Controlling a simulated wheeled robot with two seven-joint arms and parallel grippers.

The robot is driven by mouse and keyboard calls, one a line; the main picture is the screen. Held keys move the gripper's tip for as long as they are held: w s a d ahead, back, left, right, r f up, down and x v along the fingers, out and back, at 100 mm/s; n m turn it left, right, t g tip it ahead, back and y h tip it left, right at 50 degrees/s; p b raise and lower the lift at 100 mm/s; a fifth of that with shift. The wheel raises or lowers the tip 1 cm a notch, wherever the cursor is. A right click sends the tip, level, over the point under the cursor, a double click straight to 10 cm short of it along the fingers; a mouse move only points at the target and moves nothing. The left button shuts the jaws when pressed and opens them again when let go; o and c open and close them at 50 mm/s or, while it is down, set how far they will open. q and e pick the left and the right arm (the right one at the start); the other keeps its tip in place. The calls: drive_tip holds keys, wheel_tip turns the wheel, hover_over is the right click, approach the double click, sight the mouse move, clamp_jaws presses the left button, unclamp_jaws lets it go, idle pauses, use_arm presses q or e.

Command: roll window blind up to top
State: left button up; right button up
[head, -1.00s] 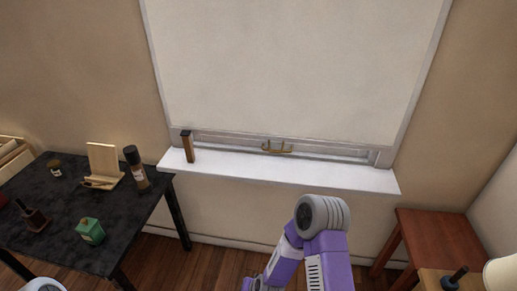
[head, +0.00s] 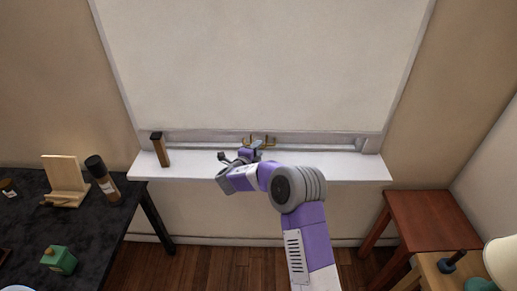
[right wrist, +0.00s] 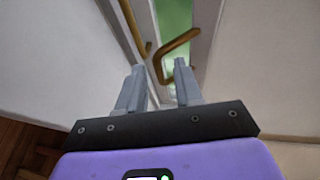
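The window blind (head: 262,65) is a pale cream sheet hanging down over nearly the whole window, its lower edge just above the sill. A brass handle (head: 270,141) shows at the window's lower rail. My right gripper (head: 254,149) is at this handle, over the sill. In the right wrist view its two grey fingers (right wrist: 160,76) are apart, with brass bars (right wrist: 178,45) just beyond and between the tips. Whether they touch, I cannot tell. A narrow green gap (right wrist: 174,20) shows beside the bars. My left gripper is not in view.
On the white sill (head: 345,168) a brown, dark-topped object (head: 161,152) stands at the left. A black table (head: 110,235) with a bottle (head: 101,178) and green box (head: 60,260) is at left. A reddish wooden stool (head: 432,222) and a lamp (head: 500,262) are at right.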

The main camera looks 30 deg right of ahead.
drive_tip(key=shift+x, duration=0.95)
drive_tip(key=shift+c, duration=0.3)
clamp_jaws()
